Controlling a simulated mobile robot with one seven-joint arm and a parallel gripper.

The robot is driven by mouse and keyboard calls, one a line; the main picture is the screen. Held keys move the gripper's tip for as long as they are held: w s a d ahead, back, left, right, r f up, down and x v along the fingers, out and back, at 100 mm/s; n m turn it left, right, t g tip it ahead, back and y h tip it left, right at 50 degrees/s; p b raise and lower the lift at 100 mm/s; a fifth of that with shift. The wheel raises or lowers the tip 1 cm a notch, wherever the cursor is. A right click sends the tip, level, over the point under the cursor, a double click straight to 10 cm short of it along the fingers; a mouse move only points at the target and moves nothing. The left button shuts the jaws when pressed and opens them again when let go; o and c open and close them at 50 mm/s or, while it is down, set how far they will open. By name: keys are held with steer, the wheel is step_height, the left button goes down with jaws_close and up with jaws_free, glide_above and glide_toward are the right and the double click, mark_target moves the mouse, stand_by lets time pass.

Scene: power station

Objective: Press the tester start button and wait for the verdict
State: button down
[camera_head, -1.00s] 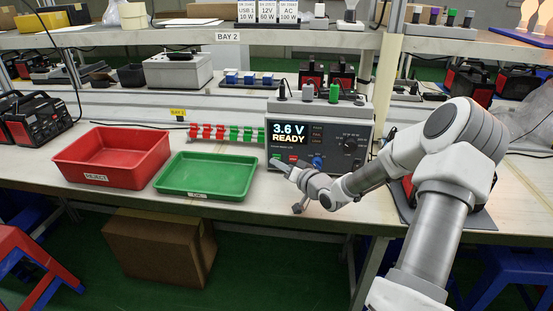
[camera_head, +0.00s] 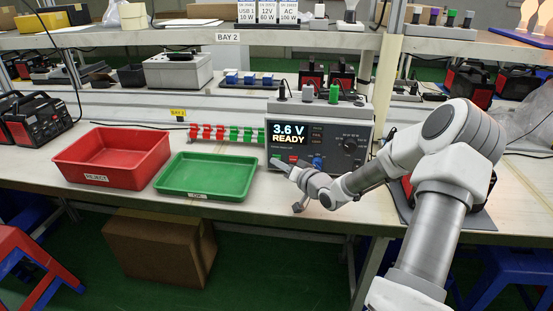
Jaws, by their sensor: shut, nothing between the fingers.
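The tester (camera_head: 345,150) is a dark-faced box with a light case, standing on the bench right of the green tray. Its display (camera_head: 289,134) reads "3.6 V READY". A red button (camera_head: 293,158) and a blue knob or socket (camera_head: 318,162) show low on its face. My gripper (camera_head: 274,162) is shut and empty. Its tip is at the lower left of the tester's face, just left of the red button. The gripper covers the panel there, so a start button under the tip is hidden. I cannot tell whether the tip touches the panel.
A red REJECT tray (camera_head: 112,158) and a green tray (camera_head: 207,176) stand on the bench to the left. Red and green clips (camera_head: 227,133) line up behind. A shelf (camera_head: 200,39) marked BAY 2 runs above. Black-and-red units lie under and right of my arm.

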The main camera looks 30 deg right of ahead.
steer(key=shift+w+d, duration=0.1)
steer(key=shift+w, duration=0.05)
steer(key=shift+w+d, duration=0.1)
stand_by(0.4)
steer(key=shift+s+a, duration=0.35)
steer(key=shift+s, duration=0.1)
steer(key=shift+s+a+p, duration=0.1)
steer(key=shift+s+a, duration=0.45)
steer(key=shift+s, duration=0.3)
steer(key=shift+s+a+p, duration=0.15)
steer(key=shift+s+a, duration=0.4)
steer(key=shift+s, duration=0.25)
steer(key=shift+s+a+p, duration=0.1)
steer(key=shift+s+a, duration=0.45)
steer(key=shift+s, duration=0.3)
